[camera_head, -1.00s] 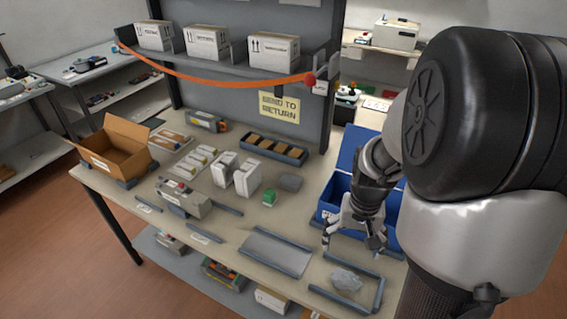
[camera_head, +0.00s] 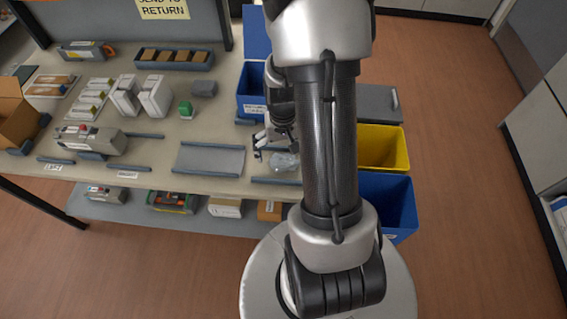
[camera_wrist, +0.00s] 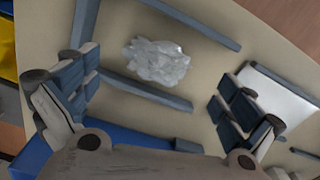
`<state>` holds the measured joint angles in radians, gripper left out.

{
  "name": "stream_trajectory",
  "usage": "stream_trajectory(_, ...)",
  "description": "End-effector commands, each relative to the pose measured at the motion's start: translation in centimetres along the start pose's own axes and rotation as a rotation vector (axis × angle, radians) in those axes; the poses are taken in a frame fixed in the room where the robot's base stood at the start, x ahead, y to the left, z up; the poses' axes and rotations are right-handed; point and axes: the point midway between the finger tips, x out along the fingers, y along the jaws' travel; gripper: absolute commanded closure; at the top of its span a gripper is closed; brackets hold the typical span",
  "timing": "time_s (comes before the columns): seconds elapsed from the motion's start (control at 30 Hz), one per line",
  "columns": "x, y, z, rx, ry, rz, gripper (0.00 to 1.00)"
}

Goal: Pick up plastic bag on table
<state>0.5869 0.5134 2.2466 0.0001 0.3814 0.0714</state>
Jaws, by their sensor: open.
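The plastic bag (camera_wrist: 157,61) is a clear, crumpled lump lying on the table (camera_wrist: 215,68) between grey-blue rails in the wrist view. It also shows in the head view (camera_head: 286,162) near the table's front right, partly hidden by my arm. My gripper (camera_wrist: 155,98) is open, its two fingers spread wide on either side of the picture, with nothing between the fingertips. The bag lies beyond the fingertips, apart from them. In the head view my gripper (camera_head: 264,152) is just left of and above the bag.
Grey-blue rails (camera_wrist: 145,91) border the bag's spot. A grey tray (camera_head: 210,158) lies to its left. A blue bin (camera_head: 250,92) stands behind. A yellow bin (camera_head: 384,147) and another blue bin (camera_head: 398,205) stand right of the table. White boxes (camera_head: 154,97) stand farther left.

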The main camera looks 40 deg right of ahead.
Motion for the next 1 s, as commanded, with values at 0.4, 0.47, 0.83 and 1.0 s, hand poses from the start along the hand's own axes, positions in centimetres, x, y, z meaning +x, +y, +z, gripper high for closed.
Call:
stream_trajectory(0.4,5.1,0.3,-0.4,0.0,-0.001,0.0,0.0)
stream_trajectory(0.47,5.1,0.3,-0.4,0.0,0.0,0.0,0.0)
stream_trajectory(0.83,4.9,0.3,-0.4,0.0,0.0,0.0,0.15)
stream_trajectory(1.0,4.9,0.3,-0.4,0.0,0.0,0.0,0.27)
